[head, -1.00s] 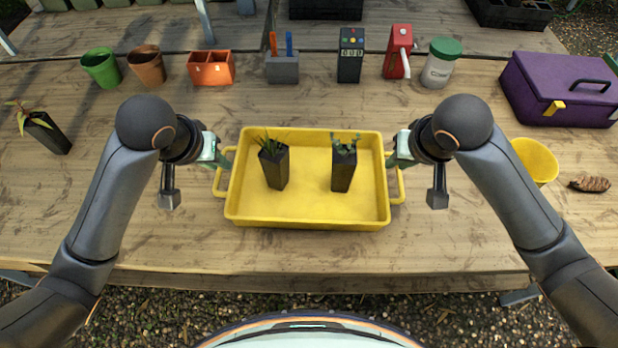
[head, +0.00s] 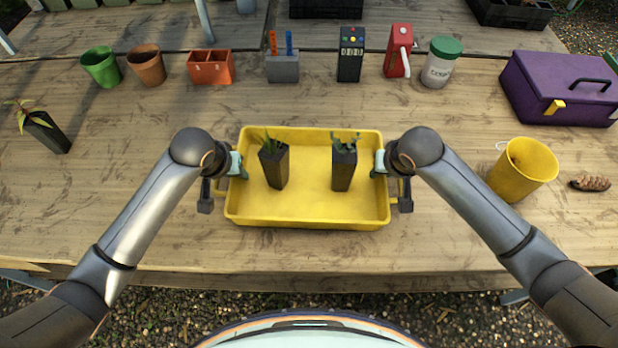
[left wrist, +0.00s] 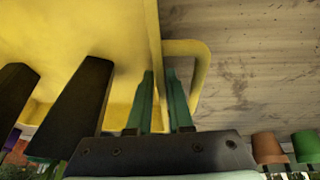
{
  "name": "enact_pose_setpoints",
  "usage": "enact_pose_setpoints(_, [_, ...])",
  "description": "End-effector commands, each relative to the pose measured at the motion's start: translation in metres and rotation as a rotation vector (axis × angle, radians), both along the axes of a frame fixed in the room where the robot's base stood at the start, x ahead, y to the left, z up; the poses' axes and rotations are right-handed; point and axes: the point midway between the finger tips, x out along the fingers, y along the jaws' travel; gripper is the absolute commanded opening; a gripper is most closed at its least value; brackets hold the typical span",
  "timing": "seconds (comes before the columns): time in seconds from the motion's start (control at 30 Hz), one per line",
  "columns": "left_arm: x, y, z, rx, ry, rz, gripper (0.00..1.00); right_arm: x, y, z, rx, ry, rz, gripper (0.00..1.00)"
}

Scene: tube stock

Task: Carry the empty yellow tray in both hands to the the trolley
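The yellow tray (head: 300,211) stands on the wooden table, a loop handle at each short end. It is not empty: a black pot with a grassy plant (head: 274,167) and a black pot with a leafy plant (head: 343,168) stand in it. My left gripper (head: 240,170) is over the tray's left end; the left wrist view shows its fingers (left wrist: 161,100) apart, with the tray's end wall (left wrist: 153,45) between them and the handle (left wrist: 203,70) beside them. My right gripper (head: 379,166) is at the right end, its finger gap hidden. No trolley can be made out.
A yellow bucket (head: 522,170), a pine cone (head: 590,184) and a purple toolbox (head: 560,90) are to the right. Pots, an orange planter (head: 211,67), a timer (head: 350,55) and a jar (head: 441,62) line the back. Bare table lies in front of the tray.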

Motion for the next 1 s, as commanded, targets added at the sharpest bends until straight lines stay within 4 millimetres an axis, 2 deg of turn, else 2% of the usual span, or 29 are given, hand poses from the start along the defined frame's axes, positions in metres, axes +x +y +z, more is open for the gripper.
enact_pose_setpoints(0.13, [0.0000,-0.0002,0.0003,-0.001,0.000,0.000,0.18,0.0000,0.0002,0.0003,0.000,0.000,0.000,0.18])
enact_pose_setpoints(0.3, [-0.0001,-0.0003,0.0004,-0.001,0.000,0.000,0.00,-0.0001,0.0001,0.0004,0.000,0.000,0.000,0.00])
enact_pose_setpoints(1.0, [0.0000,0.0001,0.0008,0.000,0.000,0.000,0.00,-0.0002,-0.0002,0.0007,0.000,0.000,0.000,0.00])
